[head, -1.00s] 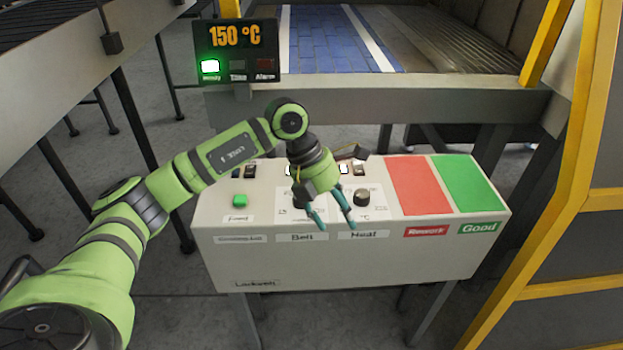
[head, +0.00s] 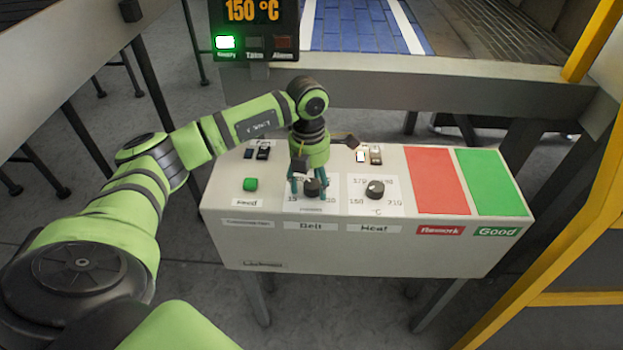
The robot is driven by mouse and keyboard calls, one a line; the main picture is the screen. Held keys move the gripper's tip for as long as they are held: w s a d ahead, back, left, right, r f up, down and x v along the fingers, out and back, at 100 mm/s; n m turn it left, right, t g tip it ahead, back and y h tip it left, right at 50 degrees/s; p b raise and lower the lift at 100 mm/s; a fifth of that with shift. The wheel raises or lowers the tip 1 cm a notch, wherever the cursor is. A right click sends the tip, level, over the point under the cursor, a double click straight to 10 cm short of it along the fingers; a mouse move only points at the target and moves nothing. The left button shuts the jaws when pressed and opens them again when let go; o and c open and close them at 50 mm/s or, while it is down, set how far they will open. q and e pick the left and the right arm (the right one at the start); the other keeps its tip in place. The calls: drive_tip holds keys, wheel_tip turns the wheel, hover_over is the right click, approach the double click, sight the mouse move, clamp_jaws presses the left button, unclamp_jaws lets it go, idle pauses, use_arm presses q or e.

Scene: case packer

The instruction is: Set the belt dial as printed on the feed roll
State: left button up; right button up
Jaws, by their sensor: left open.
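The belt dial (head: 312,188) is a dark knob on a white scale plate above the "Belt" label. The numbers 15 and 30 show at the plate's lower corners; the rest of the scale is hidden by my gripper. My left gripper (head: 307,195) points down at the dial, its teal fingers open and apart on either side of the knob. I cannot tell whether they touch it. The feed roll and its print are not recognisable in this view. My right gripper is not in view.
The heat dial (head: 375,189) stands just right of the belt dial. A green button (head: 250,184) is to the left. Red (head: 436,182) and green (head: 491,182) pads cover the panel's right. The display (head: 254,28) reads 150 °C, with a lit green lamp.

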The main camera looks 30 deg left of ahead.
use_arm(q)
drive_tip(key=shift+c, duration=0.4)
drive_tip(key=c, duration=1.1)
drive_tip(key=shift+o, duration=0.2)
drive_tip(key=n+b, duration=0.1)
drive_tip(key=n, duration=0.3)
drive_tip(key=shift+s+f, duration=0.1)
drive_tip(key=n, duration=0.4)
drive_tip(key=shift+d+b, duration=0.1)
drive_tip(key=shift+b, duration=0.2)
drive_tip(key=n, duration=0.4)
drive_tip(key=shift+t, duration=0.3)
drive_tip(key=shift+s+d+n+b, duration=0.1)
drive_tip(key=shift+n+b, duration=0.25)
drive_tip(key=shift+n, duration=1.65)
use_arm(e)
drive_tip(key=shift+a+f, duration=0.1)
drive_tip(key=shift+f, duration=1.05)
